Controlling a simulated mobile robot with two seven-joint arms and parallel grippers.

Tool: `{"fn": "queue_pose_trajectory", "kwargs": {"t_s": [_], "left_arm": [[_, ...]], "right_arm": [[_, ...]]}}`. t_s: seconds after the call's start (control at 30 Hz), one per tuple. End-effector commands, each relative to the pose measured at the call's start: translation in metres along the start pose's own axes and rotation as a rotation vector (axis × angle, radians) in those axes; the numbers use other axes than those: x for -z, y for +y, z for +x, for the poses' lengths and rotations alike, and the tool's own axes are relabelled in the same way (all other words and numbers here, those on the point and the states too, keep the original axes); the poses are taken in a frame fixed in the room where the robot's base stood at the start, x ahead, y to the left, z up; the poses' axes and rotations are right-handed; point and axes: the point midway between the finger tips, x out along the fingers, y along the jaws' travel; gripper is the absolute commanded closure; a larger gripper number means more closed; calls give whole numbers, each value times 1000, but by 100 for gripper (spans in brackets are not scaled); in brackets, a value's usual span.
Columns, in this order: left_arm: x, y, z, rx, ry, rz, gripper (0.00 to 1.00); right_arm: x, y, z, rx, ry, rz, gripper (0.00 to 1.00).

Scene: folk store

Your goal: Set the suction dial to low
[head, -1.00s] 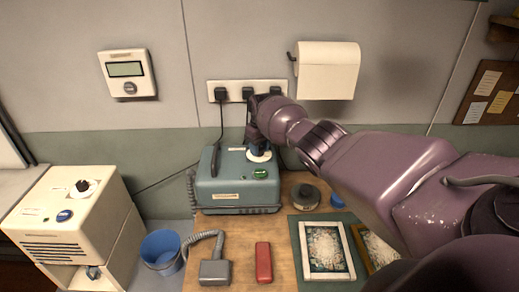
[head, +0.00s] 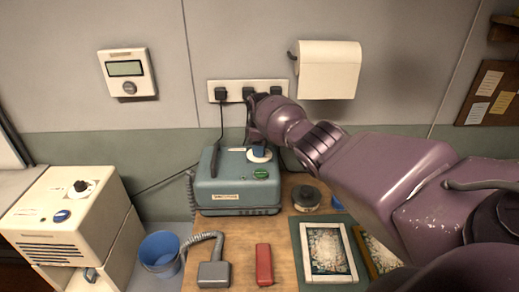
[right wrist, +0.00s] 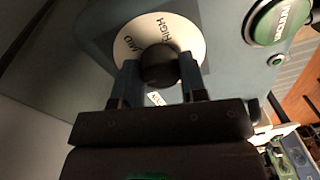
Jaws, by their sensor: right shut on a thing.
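The teal machine (head: 235,185) stands at the back of the wooden worktop. Its white dial plate (head: 262,158) is on top, mostly behind my right gripper (head: 259,146). In the right wrist view the dial plate (right wrist: 190,35) shows the words MID and HIGH; another small label at its lower edge is partly hidden. My right gripper (right wrist: 160,78) is shut on the black dial knob (right wrist: 158,62), one finger on each side. I cannot make out where the knob points. My left gripper is not in view.
A green oval button (head: 261,174) sits beside the dial. A cream machine (head: 65,215) with its own black knob stands at left, near a blue bin (head: 160,253). A grey handpiece (head: 214,274), red object (head: 264,265) and framed picture (head: 327,252) lie in front.

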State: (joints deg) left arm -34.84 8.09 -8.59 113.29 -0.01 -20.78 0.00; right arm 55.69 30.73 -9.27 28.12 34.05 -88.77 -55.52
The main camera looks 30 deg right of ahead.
Motion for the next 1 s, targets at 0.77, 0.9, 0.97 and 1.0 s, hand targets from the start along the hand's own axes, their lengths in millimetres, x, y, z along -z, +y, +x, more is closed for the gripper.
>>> {"fn": "queue_pose_trajectory", "kwargs": {"t_s": [0.77, 0.9, 0.97, 1.0], "left_arm": [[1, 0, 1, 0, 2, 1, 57], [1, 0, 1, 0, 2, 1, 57], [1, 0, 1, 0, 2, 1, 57], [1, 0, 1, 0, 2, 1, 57]], "right_arm": [[0, 0, 0, 0, -1, -32, 35], [0, 0, 0, 0, -1, -32, 35], [0, 0, 0, 0, -1, -31, 35], [0, 0, -1, 0, -1, -31, 35]]}}
